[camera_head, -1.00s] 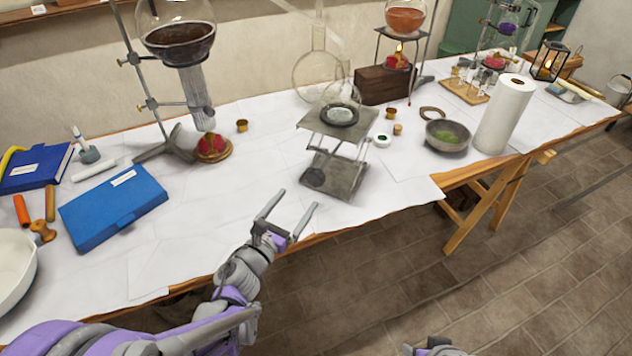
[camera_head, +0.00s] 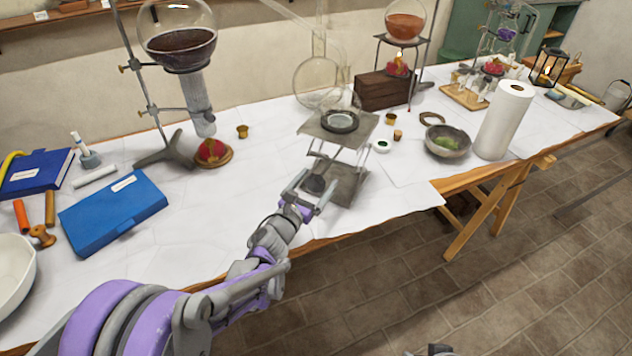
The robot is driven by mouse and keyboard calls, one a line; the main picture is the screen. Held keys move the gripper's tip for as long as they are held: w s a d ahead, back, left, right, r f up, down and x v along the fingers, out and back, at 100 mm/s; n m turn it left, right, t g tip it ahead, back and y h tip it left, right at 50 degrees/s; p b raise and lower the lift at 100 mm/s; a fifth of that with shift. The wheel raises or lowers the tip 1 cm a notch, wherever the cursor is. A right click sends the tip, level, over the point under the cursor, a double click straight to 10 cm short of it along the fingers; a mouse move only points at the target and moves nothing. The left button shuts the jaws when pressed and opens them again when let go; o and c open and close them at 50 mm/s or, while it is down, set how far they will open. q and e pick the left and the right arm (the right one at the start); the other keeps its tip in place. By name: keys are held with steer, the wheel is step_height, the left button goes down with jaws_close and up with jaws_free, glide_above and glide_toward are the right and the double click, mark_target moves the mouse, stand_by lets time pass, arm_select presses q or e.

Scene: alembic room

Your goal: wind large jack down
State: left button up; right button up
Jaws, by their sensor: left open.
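The large jack (camera_head: 365,124) stands near the front edge of the white-covered table, its top plate raised on crossed legs above its base. A dark ring (camera_head: 340,121) lies on the top plate. The jack's dark round knob (camera_head: 314,184) faces the front left, low down. My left gripper (camera_head: 315,189) is open, with its fingers on either side of the knob; I cannot tell whether they touch it. Only a small part of my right gripper (camera_head: 435,350) shows at the bottom edge, and its jaws cannot be made out.
Clear glassware (camera_head: 318,84) stands close behind the jack. A stand with a dark-filled flask (camera_head: 180,42) is at left. A blue case (camera_head: 112,212) lies at front left. A bowl (camera_head: 447,142) and paper roll (camera_head: 503,122) stand at right. Bare table lies left of the jack.

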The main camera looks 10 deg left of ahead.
arm_select(q)
steer(key=c, duration=1.4)
